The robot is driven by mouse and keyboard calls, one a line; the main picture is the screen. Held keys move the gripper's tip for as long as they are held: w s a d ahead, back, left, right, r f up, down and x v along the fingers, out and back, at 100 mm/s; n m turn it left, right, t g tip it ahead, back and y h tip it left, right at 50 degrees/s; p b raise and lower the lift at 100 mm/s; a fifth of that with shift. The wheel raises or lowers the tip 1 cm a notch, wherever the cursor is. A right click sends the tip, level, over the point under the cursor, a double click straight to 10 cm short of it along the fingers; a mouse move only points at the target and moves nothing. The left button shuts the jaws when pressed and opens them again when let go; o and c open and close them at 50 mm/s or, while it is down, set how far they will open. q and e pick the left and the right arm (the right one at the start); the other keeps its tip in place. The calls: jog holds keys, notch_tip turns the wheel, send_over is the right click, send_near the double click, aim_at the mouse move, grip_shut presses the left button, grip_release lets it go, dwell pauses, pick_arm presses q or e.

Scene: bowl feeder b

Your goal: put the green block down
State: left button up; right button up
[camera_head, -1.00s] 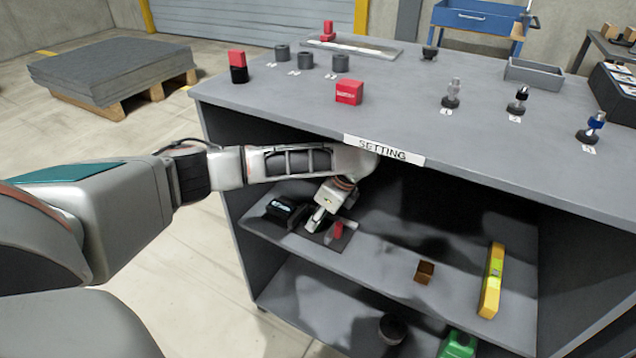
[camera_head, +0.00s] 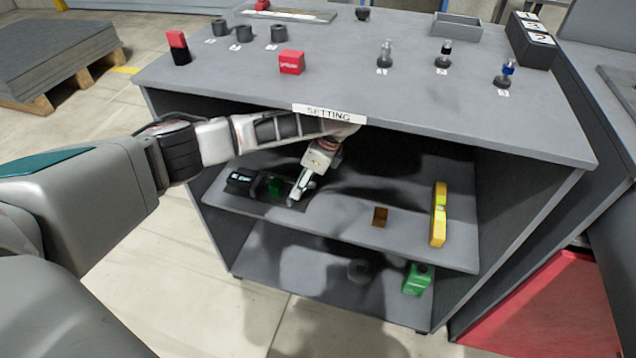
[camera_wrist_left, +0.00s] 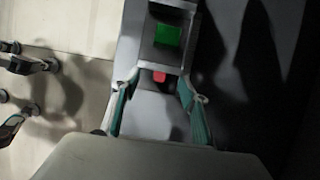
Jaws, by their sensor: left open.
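My left gripper (camera_head: 292,200) is low over the shelf, close to the right of the green block. In the left wrist view the green block (camera_wrist_left: 167,36) lies ahead of the fingertips, apart from them. My left gripper (camera_wrist_left: 157,95) is open there, with its teal fingers spread. A small red thing (camera_wrist_left: 158,76) shows between the fingertips; I cannot tell its depth.
The black device (camera_head: 241,181) stands at the shelf's left. A brown block (camera_head: 380,216) and a yellow level (camera_head: 439,215) lie to the right. The tabletop edge with its SETTING label (camera_head: 329,114) hangs over the arm. A green item (camera_head: 417,279) is on the bottom shelf.

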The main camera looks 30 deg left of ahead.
pick_arm(q)
jog(key=d, duration=0.2)
jog(key=w+d, duration=0.1)
jog(key=d, duration=0.2)
jog(key=shift+w+d+p, duration=0.15)
jog(key=shift+d+p, duration=0.15)
